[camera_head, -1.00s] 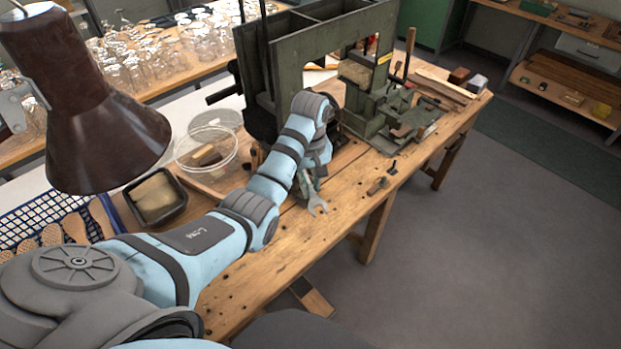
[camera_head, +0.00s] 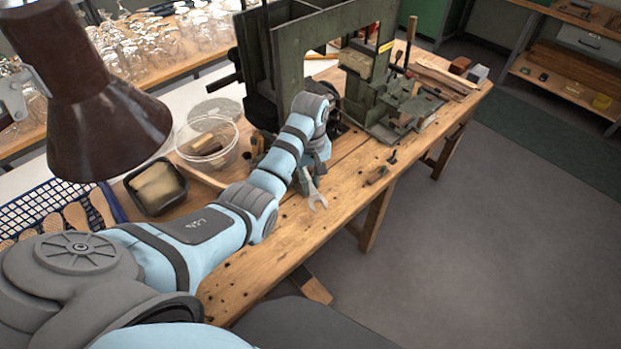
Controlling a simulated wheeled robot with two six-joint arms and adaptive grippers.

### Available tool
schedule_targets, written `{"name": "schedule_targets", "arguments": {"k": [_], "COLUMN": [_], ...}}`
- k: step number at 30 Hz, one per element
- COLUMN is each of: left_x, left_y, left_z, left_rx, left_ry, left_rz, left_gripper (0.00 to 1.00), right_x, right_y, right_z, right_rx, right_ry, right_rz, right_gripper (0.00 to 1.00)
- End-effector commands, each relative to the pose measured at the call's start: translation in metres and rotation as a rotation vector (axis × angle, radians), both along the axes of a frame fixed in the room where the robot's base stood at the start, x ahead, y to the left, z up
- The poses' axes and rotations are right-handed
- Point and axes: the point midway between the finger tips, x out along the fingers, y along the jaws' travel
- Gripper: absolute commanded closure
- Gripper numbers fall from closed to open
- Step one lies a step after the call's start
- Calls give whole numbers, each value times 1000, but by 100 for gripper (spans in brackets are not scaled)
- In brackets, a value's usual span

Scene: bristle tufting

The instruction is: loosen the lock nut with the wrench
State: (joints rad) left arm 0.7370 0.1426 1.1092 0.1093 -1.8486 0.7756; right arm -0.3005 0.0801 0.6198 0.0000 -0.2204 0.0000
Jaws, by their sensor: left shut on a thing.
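A grey open-ended wrench (camera_head: 317,198) shows below my left gripper (camera_head: 306,176), its open jaw pointing down and toward the front edge of the workbench. My left gripper is shut on the wrench; the fingers are small and partly hidden by my own wrist. The wrench's other end is hidden by the gripper and arm. The green tufting machine (camera_head: 283,75) stands just behind my left wrist. I cannot make out the lock nut; my arm covers part of the machine's lower front. My right gripper is not in view.
A small tool (camera_head: 377,175) lies right of the wrench. A clear round bowl (camera_head: 207,145), a black tray (camera_head: 156,187) and a blue basket (camera_head: 48,212) stand left. A brown lamp shade (camera_head: 105,125) hangs at upper left.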

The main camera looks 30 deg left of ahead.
Motion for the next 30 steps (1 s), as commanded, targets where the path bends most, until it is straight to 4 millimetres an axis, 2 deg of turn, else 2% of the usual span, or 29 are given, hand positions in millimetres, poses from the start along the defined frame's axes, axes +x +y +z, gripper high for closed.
{"name": "schedule_targets", "arguments": {"k": [30], "left_x": [1], "left_y": [1], "left_z": [-8], "left_rx": [0], "left_ry": [-1], "left_rz": [0], "left_gripper": [100], "right_x": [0], "right_y": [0], "right_z": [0], "right_rx": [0], "right_ry": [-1], "right_rz": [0], "right_gripper": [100]}}
